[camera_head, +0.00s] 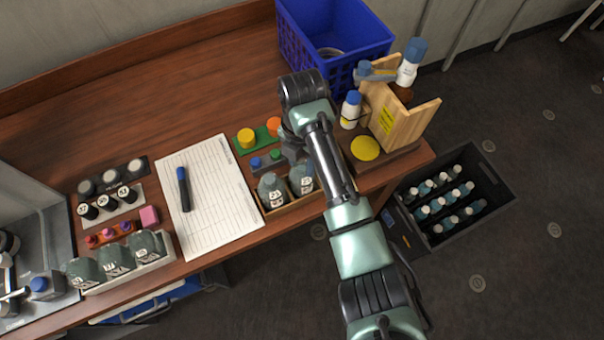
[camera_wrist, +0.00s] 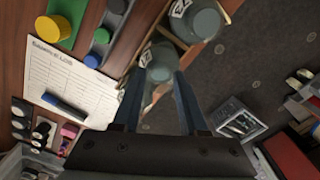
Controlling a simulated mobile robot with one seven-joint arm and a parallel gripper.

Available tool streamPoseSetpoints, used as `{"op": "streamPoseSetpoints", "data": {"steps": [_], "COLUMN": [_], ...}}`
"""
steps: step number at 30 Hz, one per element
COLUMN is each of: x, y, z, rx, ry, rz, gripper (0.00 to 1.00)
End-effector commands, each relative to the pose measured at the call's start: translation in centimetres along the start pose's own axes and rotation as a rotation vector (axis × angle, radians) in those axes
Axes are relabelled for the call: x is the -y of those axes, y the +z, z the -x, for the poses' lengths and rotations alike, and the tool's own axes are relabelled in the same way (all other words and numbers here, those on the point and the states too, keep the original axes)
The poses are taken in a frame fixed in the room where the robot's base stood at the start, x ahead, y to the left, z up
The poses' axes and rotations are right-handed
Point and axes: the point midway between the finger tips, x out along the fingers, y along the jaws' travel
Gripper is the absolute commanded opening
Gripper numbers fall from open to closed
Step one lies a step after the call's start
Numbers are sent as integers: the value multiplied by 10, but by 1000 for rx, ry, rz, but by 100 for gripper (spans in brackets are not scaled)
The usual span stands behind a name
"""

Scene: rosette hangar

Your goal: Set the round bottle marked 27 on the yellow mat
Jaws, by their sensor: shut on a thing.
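In the wrist view my gripper (camera_wrist: 157,76) has its two fingers on either side of a round grey-green bottle (camera_wrist: 158,60). It is shut on this bottle, whose label number I cannot read. Another such bottle (camera_wrist: 203,24) with a white label is beside it. In the head view two grey-green bottles (camera_head: 271,192) (camera_head: 302,180) show at a wooden box near the table's front edge; the left one's label looks like 23. The round yellow mat (camera_head: 365,148) lies clear at the table's right end.
A wooden stand (camera_head: 404,120) with bottles is behind the mat, and a blue crate (camera_head: 345,55) farther back. A paper sheet (camera_head: 210,195) with a marker lies left of the box. More grey-green bottles (camera_head: 115,260) stand at the left. A dark crate (camera_head: 500,190) is on the floor.

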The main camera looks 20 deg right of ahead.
Motion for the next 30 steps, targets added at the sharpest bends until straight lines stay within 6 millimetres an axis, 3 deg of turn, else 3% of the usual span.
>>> {"op": "streamPoseSetpoints", "data": {"steps": [30], "x": [0], "y": [0], "z": [43], "rx": [2], "ry": [2], "rz": [0], "gripper": [2]}}
